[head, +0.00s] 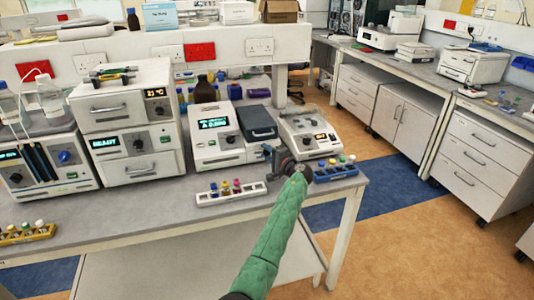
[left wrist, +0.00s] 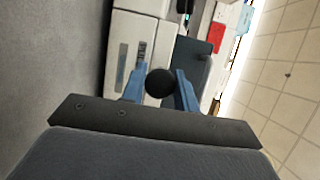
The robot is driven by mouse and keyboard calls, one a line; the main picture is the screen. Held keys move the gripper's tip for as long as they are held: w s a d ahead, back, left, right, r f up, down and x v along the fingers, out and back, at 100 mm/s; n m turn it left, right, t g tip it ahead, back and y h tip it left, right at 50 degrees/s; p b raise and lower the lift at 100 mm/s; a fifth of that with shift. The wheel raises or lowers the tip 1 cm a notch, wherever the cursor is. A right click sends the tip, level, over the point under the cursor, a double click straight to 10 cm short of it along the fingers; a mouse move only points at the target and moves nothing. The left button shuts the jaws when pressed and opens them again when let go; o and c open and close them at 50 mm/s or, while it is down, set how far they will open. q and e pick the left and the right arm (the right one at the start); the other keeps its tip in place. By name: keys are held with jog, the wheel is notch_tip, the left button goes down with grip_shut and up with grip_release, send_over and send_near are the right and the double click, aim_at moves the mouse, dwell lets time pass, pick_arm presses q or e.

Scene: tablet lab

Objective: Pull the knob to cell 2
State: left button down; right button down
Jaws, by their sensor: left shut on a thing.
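In the left wrist view a round black knob (left wrist: 160,84) sits between the two blue fingers of my left gripper (left wrist: 160,78), which is shut on it. In the head view my left gripper (head: 274,158) is at the front of the bench, before the white instrument with a screen (head: 216,138) and the white instrument to its right (head: 308,130). My green-sleeved forearm comes up from the bottom and hides what lies behind it. The knob itself cannot be made out in the head view. I cannot make out a cell marked 2. My right gripper is not in view.
A white rack (head: 231,193) with several coloured-cap vials stands left of my gripper. A blue rack (head: 336,172) with vials stands to the right. White boxy instruments (head: 125,140) fill the bench's left.

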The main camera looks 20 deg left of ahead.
pick_arm(q)
jog(key=shift+s+d+f, duration=0.1)
jog(key=shift+s, duration=0.05)
jog(key=s+d, duration=0.1)
jog(key=s, duration=0.1)
jog(key=shift+s+d+b, duration=0.3)
jog(key=shift+d, duration=0.05)
jog(key=shift+s+d, duration=0.15)
jog(key=shift+s, duration=0.05)
jog(key=shift+w, duration=0.1)
jog(key=c, duration=1.5)
grip_release()
jog(key=o, duration=0.3)
jog(key=shift+o, duration=0.2)
jog(key=shift+s+d, duration=0.2)
jog(key=shift+d, duration=0.05)
jog(key=b+v, duration=0.3)
jog(key=v, duration=0.3)
jog(key=shift+s+d, duration=0.15)
jog(key=shift+d, duration=0.1)
jog(key=shift+s+d, duration=0.15)
jog(key=shift+d, duration=0.05)
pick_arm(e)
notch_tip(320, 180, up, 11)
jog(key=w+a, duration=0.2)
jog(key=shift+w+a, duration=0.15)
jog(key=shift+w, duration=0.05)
